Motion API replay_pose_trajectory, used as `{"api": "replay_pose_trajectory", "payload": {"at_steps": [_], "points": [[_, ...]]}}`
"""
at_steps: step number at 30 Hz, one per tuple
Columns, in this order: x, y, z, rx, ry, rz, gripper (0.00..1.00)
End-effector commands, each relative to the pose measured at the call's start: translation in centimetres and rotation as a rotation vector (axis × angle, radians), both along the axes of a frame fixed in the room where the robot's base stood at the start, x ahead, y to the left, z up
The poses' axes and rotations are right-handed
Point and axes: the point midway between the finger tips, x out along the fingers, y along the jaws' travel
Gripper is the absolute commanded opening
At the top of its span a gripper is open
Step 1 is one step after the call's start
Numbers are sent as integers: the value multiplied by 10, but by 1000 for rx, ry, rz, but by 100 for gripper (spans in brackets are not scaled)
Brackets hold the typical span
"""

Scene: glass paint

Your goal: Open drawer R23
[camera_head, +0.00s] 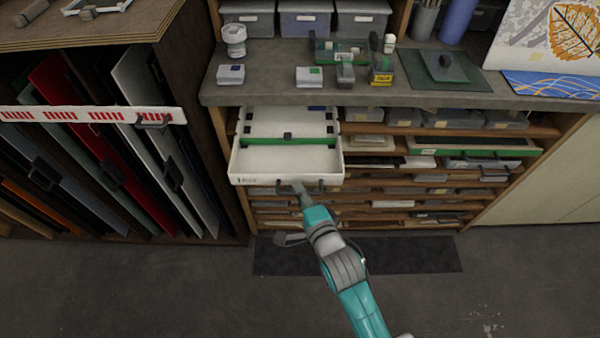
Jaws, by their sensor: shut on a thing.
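A white drawer (285,160) sticks out of the cabinet below the counter, pulled well open. Its inside looks empty, with a green strip across it towards the back. A small label (246,181) sits at the left of its front; I cannot read it, so I cannot tell whether this is R23. A dark handle (262,190) runs along the low front. My gripper (300,190) is at the front of this drawer, shut on the handle, with my arm reaching up from below. The fingertips are small and partly hidden.
Several closed trays and a slightly protruding green-edged drawer (472,147) are to the right. Bottles and small boxes stand on the grey counter (270,62). A rack of coloured sheets (90,130) stands left. The dark floor (500,280) in front is clear.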

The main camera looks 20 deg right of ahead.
Motion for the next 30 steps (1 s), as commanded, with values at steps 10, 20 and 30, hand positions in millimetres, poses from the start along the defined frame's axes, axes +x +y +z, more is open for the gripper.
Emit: {"api": "replay_pose_trajectory", "payload": {"at_steps": [10, 20, 30], "points": [[-36, 12, -1, -1, 2, 0, 0], [-42, 14, -1, 0, 1, -1, 0], [-42, 14, -1, 0, 1, 0, 37]]}}
